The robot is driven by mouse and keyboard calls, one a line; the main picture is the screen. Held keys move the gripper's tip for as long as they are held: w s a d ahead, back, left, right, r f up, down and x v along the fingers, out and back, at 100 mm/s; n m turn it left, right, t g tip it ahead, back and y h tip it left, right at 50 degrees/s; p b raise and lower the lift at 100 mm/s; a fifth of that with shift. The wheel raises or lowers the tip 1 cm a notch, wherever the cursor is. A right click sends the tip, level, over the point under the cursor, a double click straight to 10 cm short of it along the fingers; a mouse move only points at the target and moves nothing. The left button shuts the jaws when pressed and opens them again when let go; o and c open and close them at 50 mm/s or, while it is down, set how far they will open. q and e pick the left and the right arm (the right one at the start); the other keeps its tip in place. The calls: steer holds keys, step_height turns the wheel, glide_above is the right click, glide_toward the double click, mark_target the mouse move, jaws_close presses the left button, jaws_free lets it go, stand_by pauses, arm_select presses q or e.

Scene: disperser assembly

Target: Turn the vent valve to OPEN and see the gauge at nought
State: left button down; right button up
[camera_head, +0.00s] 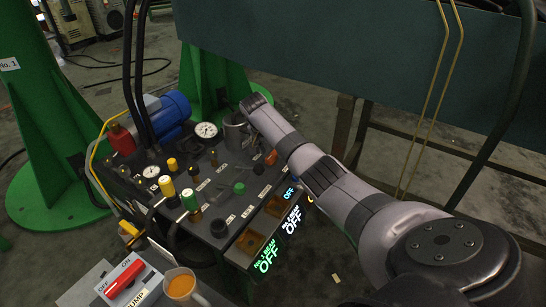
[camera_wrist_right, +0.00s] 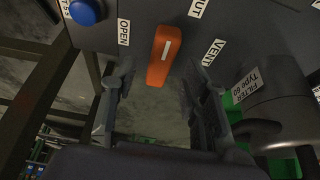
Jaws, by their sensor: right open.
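The orange vent valve handle (camera_wrist_right: 164,55) is in the right wrist view, with an OPEN label (camera_wrist_right: 123,32) to its left and a VENT label (camera_wrist_right: 213,52) to its right. My right gripper (camera_wrist_right: 157,80) is open. The handle's near end shows between its fingertips; I cannot tell whether they touch. In the head view the handle (camera_head: 271,157) shows small at the panel's far right edge, just below my right gripper (camera_head: 258,143), partly hidden by my wrist. Two white dial gauges (camera_head: 206,130) and (camera_head: 151,171) stand on the panel; their needles are too small to read. My left gripper is not in view.
A grey filter body (camera_wrist_right: 275,105) stands close to the right finger. A blue knob (camera_wrist_right: 87,11) is at upper left. Yellow and green-capped posts (camera_head: 189,200), a blue motor (camera_head: 172,112) and hoses crowd the panel.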

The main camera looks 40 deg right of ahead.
steer(key=shift+b+x, duration=0.5)
steer(key=shift+x, duration=0.85)
steer(key=shift+c, duration=0.2)
jaws_close()
